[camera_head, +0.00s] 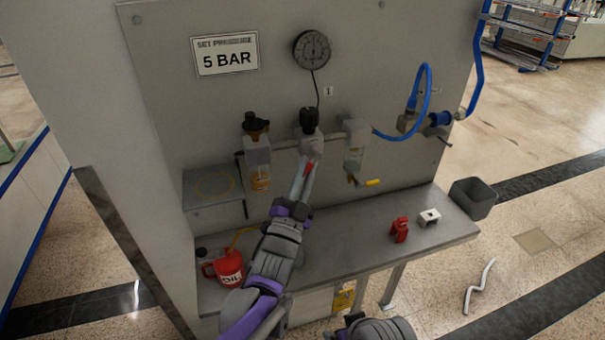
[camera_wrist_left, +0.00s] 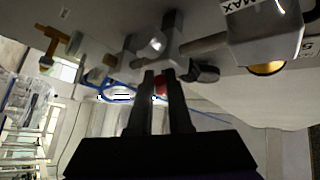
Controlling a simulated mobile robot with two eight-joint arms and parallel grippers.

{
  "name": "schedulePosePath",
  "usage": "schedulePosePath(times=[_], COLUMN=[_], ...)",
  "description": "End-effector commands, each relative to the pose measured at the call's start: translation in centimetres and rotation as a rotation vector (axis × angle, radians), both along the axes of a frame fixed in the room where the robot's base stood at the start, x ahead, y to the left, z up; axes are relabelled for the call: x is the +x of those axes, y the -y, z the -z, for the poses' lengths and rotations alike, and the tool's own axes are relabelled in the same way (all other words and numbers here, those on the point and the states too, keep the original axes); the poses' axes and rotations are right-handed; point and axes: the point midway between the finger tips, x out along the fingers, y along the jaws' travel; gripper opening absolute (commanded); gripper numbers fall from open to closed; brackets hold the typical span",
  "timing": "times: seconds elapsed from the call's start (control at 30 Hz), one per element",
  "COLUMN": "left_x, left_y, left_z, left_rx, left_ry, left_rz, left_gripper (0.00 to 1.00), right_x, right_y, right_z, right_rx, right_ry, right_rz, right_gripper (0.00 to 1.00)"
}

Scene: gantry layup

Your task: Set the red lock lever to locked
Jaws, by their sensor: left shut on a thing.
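The red lock lever (camera_head: 309,168) shows as a small red piece just below the middle regulator body (camera_head: 311,145) on the upright panel. My left gripper (camera_head: 304,175) reaches up from below and is shut on the red lever. In the left wrist view the red lever (camera_wrist_left: 160,84) shows between the two dark fingertips (camera_wrist_left: 161,82). The fingers hide most of it, so I cannot tell its exact angle. A black knob (camera_head: 309,118) tops the regulator.
A filter unit (camera_head: 257,150) and another unit (camera_head: 355,135) flank the regulator; a yellow handle (camera_head: 372,182) is at right. A gauge (camera_head: 311,50) hangs above.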

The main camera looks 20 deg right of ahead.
Motion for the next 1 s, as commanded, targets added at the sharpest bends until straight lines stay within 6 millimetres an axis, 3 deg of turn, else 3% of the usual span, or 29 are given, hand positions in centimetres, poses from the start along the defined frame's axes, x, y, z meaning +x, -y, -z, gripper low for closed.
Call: schedulePosePath(times=[0.1,0.4,0.7,1.0], left_x=[-0.1,0.0,0.0,0.0], left_y=[0.6,1.6,2.4,2.7], left_z=[0.8,1.2,1.1,1.0], left_rx=[-0.115,-0.387,-0.587,-0.682], left_ry=[0.002,0.010,0.019,0.022], left_rz=[0.003,0.003,0.002,0.002], left_gripper=[0.00,0.00,0.00,0.00], right_x=[-0.7,-1.5,-1.8,-1.9], right_y=[0.0,0.0,0.0,0.0], right_z=[1.9,4.7,6.0,6.5], right_rx=[0.000,0.000,0.000,0.000], right_ry=[-0.013,-0.028,-0.034,-0.036], right_rz=[0.000,0.000,0.000,0.000], right_gripper=[0.82,0.82,0.82,0.82])
